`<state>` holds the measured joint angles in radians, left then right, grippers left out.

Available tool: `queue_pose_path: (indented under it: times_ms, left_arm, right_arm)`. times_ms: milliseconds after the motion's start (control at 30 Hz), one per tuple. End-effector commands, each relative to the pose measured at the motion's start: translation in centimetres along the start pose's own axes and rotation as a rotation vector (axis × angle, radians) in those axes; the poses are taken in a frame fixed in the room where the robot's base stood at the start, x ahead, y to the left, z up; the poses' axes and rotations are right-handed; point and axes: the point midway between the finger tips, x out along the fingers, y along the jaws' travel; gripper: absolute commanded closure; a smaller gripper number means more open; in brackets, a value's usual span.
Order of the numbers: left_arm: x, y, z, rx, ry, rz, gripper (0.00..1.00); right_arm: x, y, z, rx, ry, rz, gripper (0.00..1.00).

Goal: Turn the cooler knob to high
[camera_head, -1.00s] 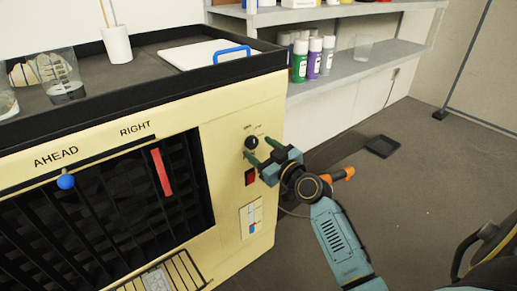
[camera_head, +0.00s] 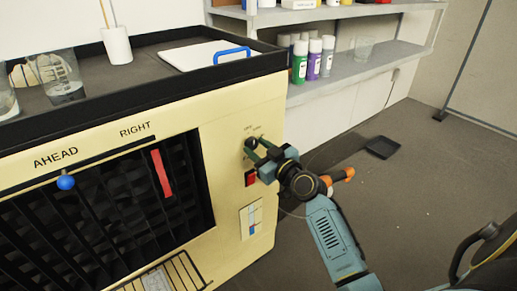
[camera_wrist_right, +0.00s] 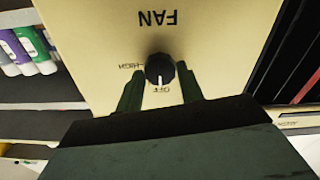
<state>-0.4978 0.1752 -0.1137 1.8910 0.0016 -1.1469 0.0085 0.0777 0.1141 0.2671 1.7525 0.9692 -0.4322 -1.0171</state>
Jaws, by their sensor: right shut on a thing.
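The black cooler knob (camera_head: 249,143) is at the upper right of the cream cooler front. It also shows in the right wrist view (camera_wrist_right: 158,68), below an upside-down FAN label, with HIGH to its left and OFF beneath it. Its white pointer mark faces OFF. My right gripper (camera_head: 255,150) is at the knob, with its green fingers on either side of it and shut on it. The fingers (camera_wrist_right: 159,77) flank the knob in the wrist view. My left gripper is not in view.
A red switch (camera_head: 251,178) sits just below the right gripper, with a blue-and-white gauge label (camera_head: 251,218) lower down. The louvred vent with a red lever (camera_head: 161,173) and blue ball (camera_head: 65,182) is to the left. Spray cans (camera_head: 313,60) stand on a shelf behind.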

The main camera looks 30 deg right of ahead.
Motion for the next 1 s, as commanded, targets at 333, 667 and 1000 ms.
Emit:
queue_pose_path:
  times_ms: [333, 667, 1000]
  left_arm:
    - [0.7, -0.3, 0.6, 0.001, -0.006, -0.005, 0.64]
    - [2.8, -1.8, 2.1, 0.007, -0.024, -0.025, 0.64]
    - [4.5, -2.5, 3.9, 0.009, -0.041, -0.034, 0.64]
  right_arm:
    - [0.0, 0.0, -0.1, 0.151, 0.001, -0.001, 0.85]
    - [0.0, 0.1, -0.2, 0.449, 0.001, -0.001, 0.85]
    - [0.0, 0.1, -0.2, 0.774, 0.002, -0.001, 0.85]
